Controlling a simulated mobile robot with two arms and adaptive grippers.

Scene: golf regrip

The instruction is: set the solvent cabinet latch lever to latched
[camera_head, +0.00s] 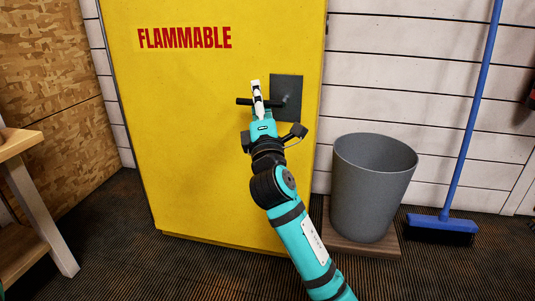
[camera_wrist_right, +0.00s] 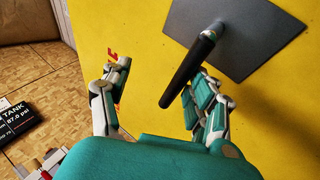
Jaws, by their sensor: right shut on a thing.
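The yellow solvent cabinet (camera_head: 190,140) with red FLAMMABLE lettering stands upright against the wall. Its black latch lever (camera_head: 243,101) points left, about level, from a dark square plate (camera_head: 287,90) near the door's right edge. Part of the lever is hidden by the gripper in the head view. My left gripper is not in view.
A grey bin (camera_head: 372,185) stands on a wooden board right of the cabinet. A blue broom (camera_head: 462,160) leans on the white wall beyond it. A wooden workbench (camera_head: 25,165) is at the left edge. The floor before the cabinet's left side is clear.

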